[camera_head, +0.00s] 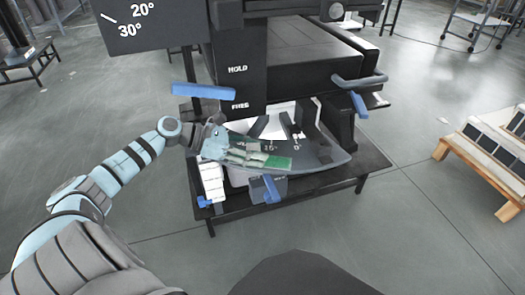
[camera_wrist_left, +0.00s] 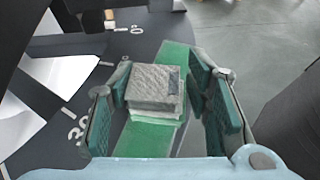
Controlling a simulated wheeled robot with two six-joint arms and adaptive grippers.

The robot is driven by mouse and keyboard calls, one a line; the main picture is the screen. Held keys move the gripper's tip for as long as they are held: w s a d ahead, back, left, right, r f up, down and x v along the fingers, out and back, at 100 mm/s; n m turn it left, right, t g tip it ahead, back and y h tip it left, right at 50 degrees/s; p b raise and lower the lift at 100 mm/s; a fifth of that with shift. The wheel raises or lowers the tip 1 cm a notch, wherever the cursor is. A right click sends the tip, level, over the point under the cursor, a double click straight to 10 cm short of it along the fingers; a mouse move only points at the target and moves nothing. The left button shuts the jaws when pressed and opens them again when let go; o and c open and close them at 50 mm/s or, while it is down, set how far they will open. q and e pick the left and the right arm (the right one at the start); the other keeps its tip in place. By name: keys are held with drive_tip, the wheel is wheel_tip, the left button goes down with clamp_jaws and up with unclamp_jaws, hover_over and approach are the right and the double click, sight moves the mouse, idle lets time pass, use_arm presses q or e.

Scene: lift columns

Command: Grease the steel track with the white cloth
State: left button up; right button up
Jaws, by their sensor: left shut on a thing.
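My left gripper (camera_head: 247,157) reaches in over a dark curved plate with angle marks (camera_head: 325,160). In the left wrist view its two fingers stand on either side of a folded, layered grey-white cloth (camera_wrist_left: 155,82), and it is shut on this cloth. The cloth lies over a flat green strip (camera_head: 279,163), which runs along the plate and also shows in the left wrist view (camera_wrist_left: 148,138). I cannot tell whether the cloth touches the strip. No bare steel track is clearly told apart from the plate. My right gripper is not in view.
A wooden pallet (camera_head: 482,165) is at right. Floor in front is clear.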

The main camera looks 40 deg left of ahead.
use_arm(q)
drive_tip(key=shift+s+a, duration=0.35)
drive_tip(key=shift+a, duration=0.35)
drive_tip(key=shift+s+a, duration=0.4)
drive_tip(key=shift+a, duration=0.3)
drive_tip(key=shift+s+a, duration=0.35)
drive_tip(key=shift+a, duration=0.35)
drive_tip(key=shift+s+a+p, duration=0.2)
drive_tip(key=shift+s+a, duration=0.2)
drive_tip(key=shift+a, duration=0.35)
drive_tip(key=shift+s+a+p, duration=0.15)
drive_tip(key=shift+s+a, duration=0.2)
drive_tip(key=shift+a, duration=0.35)
drive_tip(key=shift+r, duration=0.1)
drive_tip(key=shift+r+p, duration=0.6)
drive_tip(key=shift+p, duration=0.05)
drive_tip(key=shift+r+p, duration=0.9)
drive_tip(key=shift+r, duration=0.05)
drive_tip(key=shift+f, duration=0.1)
